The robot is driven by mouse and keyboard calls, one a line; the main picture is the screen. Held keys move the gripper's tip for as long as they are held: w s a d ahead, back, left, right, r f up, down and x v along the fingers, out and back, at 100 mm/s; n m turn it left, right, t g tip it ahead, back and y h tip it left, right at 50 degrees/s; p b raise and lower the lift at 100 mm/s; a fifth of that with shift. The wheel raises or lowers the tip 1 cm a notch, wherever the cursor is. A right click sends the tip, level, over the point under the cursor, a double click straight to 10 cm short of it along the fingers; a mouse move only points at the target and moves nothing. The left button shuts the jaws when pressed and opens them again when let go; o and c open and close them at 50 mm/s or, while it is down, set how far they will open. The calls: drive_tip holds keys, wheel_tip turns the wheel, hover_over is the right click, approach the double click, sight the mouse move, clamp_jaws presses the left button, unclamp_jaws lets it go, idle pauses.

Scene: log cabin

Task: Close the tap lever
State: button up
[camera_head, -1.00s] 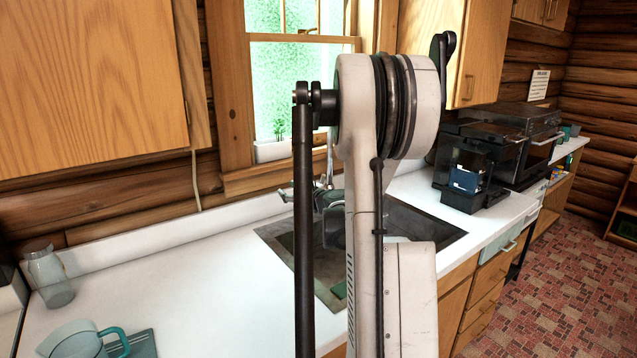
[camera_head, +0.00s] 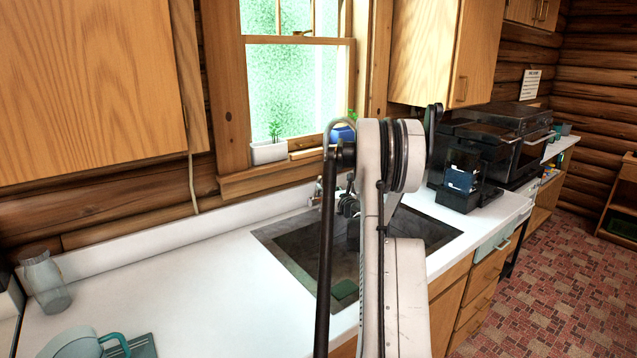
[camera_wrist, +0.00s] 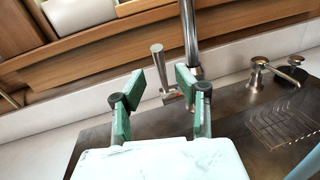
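The tap lever (camera_wrist: 158,62) is a short metal handle left of the spout, pointing up with a slight tilt. My gripper (camera_wrist: 161,84) is open and empty, with green pads on its fingers. The lever shows between the two fingertips in the wrist view; I cannot tell whether either finger touches it. In the head view my gripper (camera_head: 349,204) is mostly hidden behind my arm.
The dark sink (camera_head: 300,255) is set in the white counter (camera_head: 190,290). Smaller metal fittings (camera_wrist: 258,72) and a wire rack (camera_wrist: 285,120) are right of the spout. A window sill with a planter (camera_head: 268,152) is behind. A black coffee machine (camera_head: 465,175) stands right; a glass jar (camera_head: 46,282) left.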

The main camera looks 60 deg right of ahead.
sight(318, 182)
drive_tip(key=x, duration=0.6)
drive_tip(key=shift+w+p, duration=0.15)
drive_tip(key=shift+p, duration=0.2)
clamp_jaws()
